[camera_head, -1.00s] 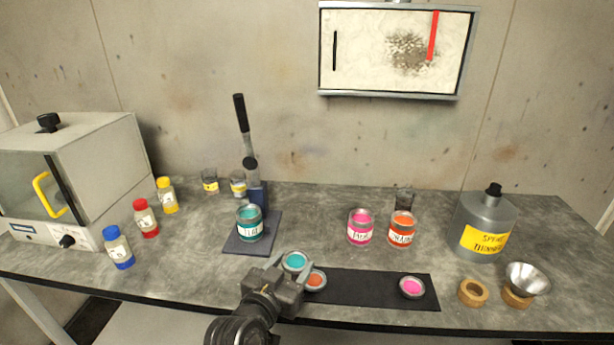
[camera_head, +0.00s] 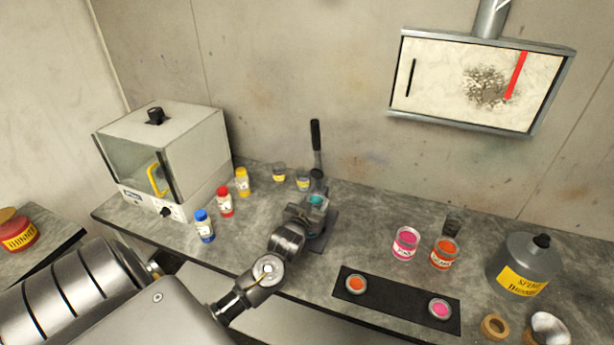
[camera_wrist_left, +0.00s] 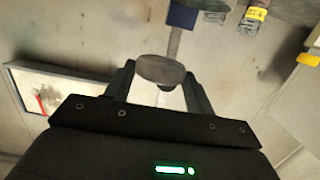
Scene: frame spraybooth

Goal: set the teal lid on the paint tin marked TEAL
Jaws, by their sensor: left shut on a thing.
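The teal lid (camera_head: 316,200) is between the fingers of my left gripper (camera_head: 313,205), which is shut on it. In the left wrist view, the lid (camera_wrist_left: 160,70) shows as a dull grey-brown disc between the two dark fingers. The gripper is over the dark base plate (camera_head: 328,232) of the lever press, where the tin marked TEAL stood. The tin is hidden by my gripper and wrist, so I cannot tell whether the lid touches it. My right gripper is not in view.
The lever press handle (camera_head: 316,145) stands just behind the gripper. Blue, red and yellow capped bottles (camera_head: 226,201) stand to the left. Pink (camera_head: 405,243) and orange (camera_head: 444,252) tins stand to the right. The black mat (camera_head: 398,304) holds orange and pink lids.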

